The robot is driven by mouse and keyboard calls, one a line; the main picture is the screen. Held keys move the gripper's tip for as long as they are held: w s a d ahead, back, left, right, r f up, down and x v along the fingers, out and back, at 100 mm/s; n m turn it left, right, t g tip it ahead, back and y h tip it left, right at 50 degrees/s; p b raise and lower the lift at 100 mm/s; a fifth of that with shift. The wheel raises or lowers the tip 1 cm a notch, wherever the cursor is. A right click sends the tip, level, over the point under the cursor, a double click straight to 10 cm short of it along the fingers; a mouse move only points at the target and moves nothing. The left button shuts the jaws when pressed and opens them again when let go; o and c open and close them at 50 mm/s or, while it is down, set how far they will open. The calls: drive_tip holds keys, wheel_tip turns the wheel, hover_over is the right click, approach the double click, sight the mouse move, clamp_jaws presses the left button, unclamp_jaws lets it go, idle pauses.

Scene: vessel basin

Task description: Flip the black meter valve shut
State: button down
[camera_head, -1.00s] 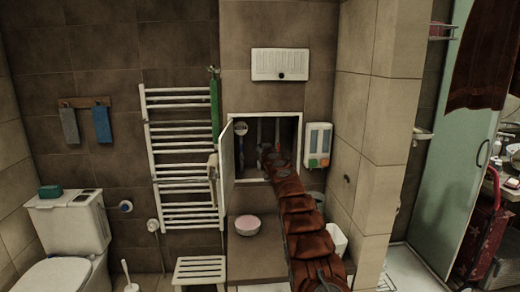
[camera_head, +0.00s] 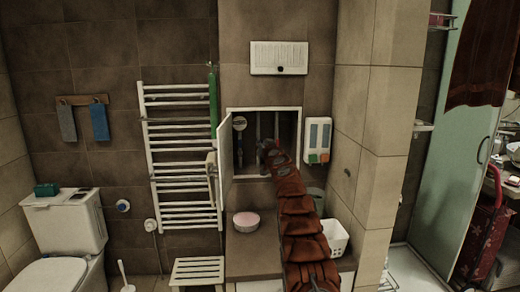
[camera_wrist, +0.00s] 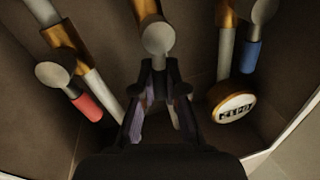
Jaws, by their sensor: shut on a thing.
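The black meter valve (camera_wrist: 158,38) sits in the middle of the wrist view, on a brass fitting. Its round grey hub faces me, and its dark handle runs down between my fingers. My gripper (camera_wrist: 165,92) is shut on that handle; the fingers hide much of it, so its exact angle is hard to tell. In the head view my gripper (camera_head: 268,150) reaches into the open wall niche, and the valve is hidden there.
A red-handled valve (camera_wrist: 82,100) and a blue-handled valve (camera_wrist: 252,48) flank the middle one. The niche's white door (camera_head: 225,150) stands open on the left, near a towel radiator (camera_head: 180,150). A soap dispenser (camera_head: 317,138) hangs right of the niche.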

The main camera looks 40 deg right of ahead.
drive_tip(key=shift+s+d+f+m+h+b, duration=0.1)
drive_tip(key=shift+d+f+m+h+b, duration=0.05)
drive_tip(key=shift+m+b, duration=0.45)
drive_tip(key=shift+s+d+f+m+h+b, duration=0.1)
drive_tip(key=shift+m+h+b, duration=0.05)
drive_tip(key=shift+m+b, duration=0.45)
drive_tip(key=shift+s+d, duration=0.1)
drive_tip(key=shift+d, duration=0.05)
drive_tip(key=shift+b, duration=0.3)
drive_tip(key=shift+s+d+m+b, duration=0.25)
drive_tip(key=shift+m+b, duration=0.2)
drive_tip(key=shift+m, duration=0.55)
drive_tip(key=shift+f, duration=0.1)
drive_tip(key=m+h+b, duration=0.1)
drive_tip(key=m, duration=0.2)
drive_tip(key=d+f+m+b, duration=0.1)
drive_tip(key=m, duration=0.2)
drive_tip(key=s+f+m+h+b, duration=0.1)
drive_tip(key=m+b, duration=0.1)
drive_tip(key=m, duration=0.1)
drive_tip(key=shift+d+f+m+h, duration=0.2)
drive_tip(key=shift+f+m+h, duration=0.05)
drive_tip(key=shift+m+h, duration=0.05)
drive_tip(key=shift+s+d+f+m+h+b, duration=0.1)
drive_tip(key=shift+f+m+h+b, duration=0.2)
drive_tip(key=shift+m, duration=0.7)
drive_tip(key=shift+f+m+h+b, duration=0.25)
drive_tip(key=shift+m+b, duration=0.1)
drive_tip(key=shift+m, duration=0.65)
drive_tip(key=shift+g, duration=0.3)
